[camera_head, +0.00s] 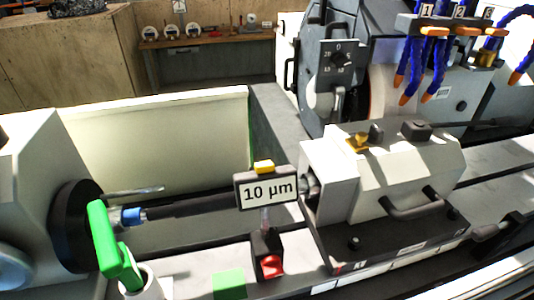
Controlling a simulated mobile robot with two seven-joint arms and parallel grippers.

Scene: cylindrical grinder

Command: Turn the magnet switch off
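The magnet switch is a red knob (271,266) on the front of a small black magnet base (264,245), low in the middle of the view. The base stands upright on the machine table. A thin rod rises from it to a black-framed plate (266,191) marked "10 µm", with a yellow block (263,167) on top. Nothing touches the red knob.
A grey tailstock (385,170) stands close to the right of the base. A dark chuck (78,225) and a bar (185,208) are to the left. A green square (229,283) lies just left of the base. Blue hoses (430,60) hang at upper right.

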